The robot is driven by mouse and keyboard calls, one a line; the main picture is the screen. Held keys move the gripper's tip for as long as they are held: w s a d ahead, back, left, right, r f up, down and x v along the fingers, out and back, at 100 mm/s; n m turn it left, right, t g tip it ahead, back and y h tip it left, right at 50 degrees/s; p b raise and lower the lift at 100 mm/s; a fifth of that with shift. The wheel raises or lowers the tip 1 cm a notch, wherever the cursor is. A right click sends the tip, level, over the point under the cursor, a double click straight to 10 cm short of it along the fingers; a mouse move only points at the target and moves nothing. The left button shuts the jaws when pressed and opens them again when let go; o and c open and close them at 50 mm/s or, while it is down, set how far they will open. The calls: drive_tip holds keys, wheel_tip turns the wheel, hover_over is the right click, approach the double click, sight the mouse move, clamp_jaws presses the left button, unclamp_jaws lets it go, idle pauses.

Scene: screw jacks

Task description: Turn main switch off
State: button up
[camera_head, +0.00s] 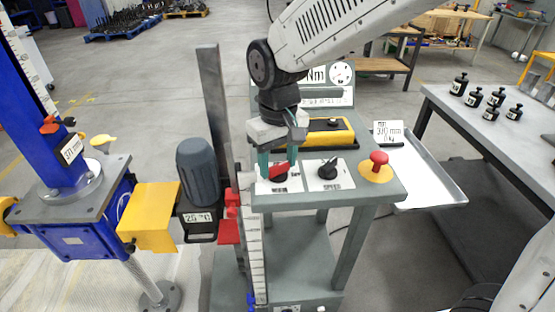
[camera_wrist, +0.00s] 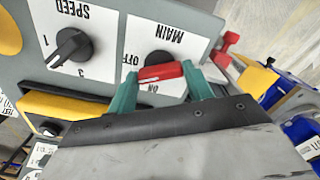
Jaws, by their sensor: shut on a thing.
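The main switch has a red handle (camera_head: 280,172) on a white plate on the grey control desk. In the wrist view the red handle (camera_wrist: 161,72) lies crosswise between the green fingers of my gripper (camera_wrist: 160,76), under the upside-down word MAIN. My gripper (camera_head: 278,162) reaches down over the switch in the head view and is shut on the handle. OFF and ON marks show on the plate (camera_wrist: 170,42). Part of the dial is hidden by the handle and gripper, and I cannot tell which mark the handle points to.
A black speed knob (camera_head: 328,169) sits right of the switch, then a red mushroom button (camera_head: 379,160). A yellow-cased device (camera_head: 331,132) lies behind. A motor (camera_head: 198,172) and an upright scale stand left. A metal tray (camera_head: 425,168) is at the right.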

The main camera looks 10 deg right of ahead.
sight(278, 165)
drive_tip(key=m, duration=0.5)
drive_tip(key=shift+m, duration=0.3)
idle(0.4)
drive_tip(key=o, duration=1)
wheel_tip(278, 165, up, 8)
drive_tip(key=shift+f, duration=0.1)
